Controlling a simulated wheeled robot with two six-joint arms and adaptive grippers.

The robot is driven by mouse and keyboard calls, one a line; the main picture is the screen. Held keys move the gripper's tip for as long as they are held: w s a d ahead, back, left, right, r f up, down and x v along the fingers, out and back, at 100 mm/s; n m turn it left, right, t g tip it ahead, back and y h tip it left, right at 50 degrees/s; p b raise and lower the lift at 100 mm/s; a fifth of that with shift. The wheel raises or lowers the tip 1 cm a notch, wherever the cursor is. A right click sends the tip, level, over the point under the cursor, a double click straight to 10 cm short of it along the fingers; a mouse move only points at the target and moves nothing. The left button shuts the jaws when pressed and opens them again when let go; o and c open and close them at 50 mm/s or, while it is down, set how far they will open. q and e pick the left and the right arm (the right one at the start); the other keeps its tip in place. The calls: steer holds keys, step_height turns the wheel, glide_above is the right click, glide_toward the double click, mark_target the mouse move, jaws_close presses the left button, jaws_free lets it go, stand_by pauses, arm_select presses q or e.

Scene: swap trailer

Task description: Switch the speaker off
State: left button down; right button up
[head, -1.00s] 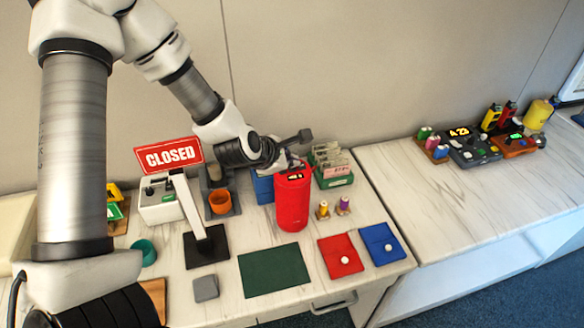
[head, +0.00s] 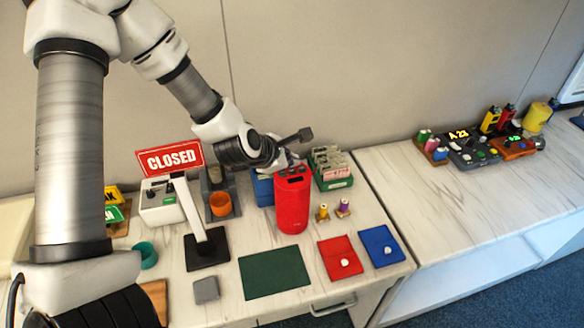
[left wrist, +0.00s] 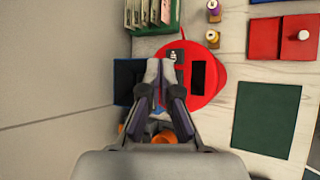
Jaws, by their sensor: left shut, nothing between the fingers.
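The speaker (head: 292,207) is a red upright cylinder on the white marbled table. In the left wrist view its top (left wrist: 213,92) shows from above, with a dark display (left wrist: 198,76) that looks unlit and a small dark switch panel (left wrist: 177,56) with a light mark. My left gripper (head: 288,163) is shut and empty at the back edge of the speaker's top. In the left wrist view its fingertips (left wrist: 160,66) are beside the switch panel; I cannot tell whether they touch it. My right gripper is not in view.
A blue bin (head: 262,189) and a green card box (head: 333,178) stand close behind the speaker. A red CLOSED sign (head: 169,158) stands to the left. Two small spools (head: 343,207) are at the right. A dark green mat (head: 273,272) lies bare in front.

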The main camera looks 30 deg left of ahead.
mark_target(291, 172)
arm_select(q)
step_height(291, 172, up, 5)
steer(key=p, duration=0.4)
stand_by(0.5)
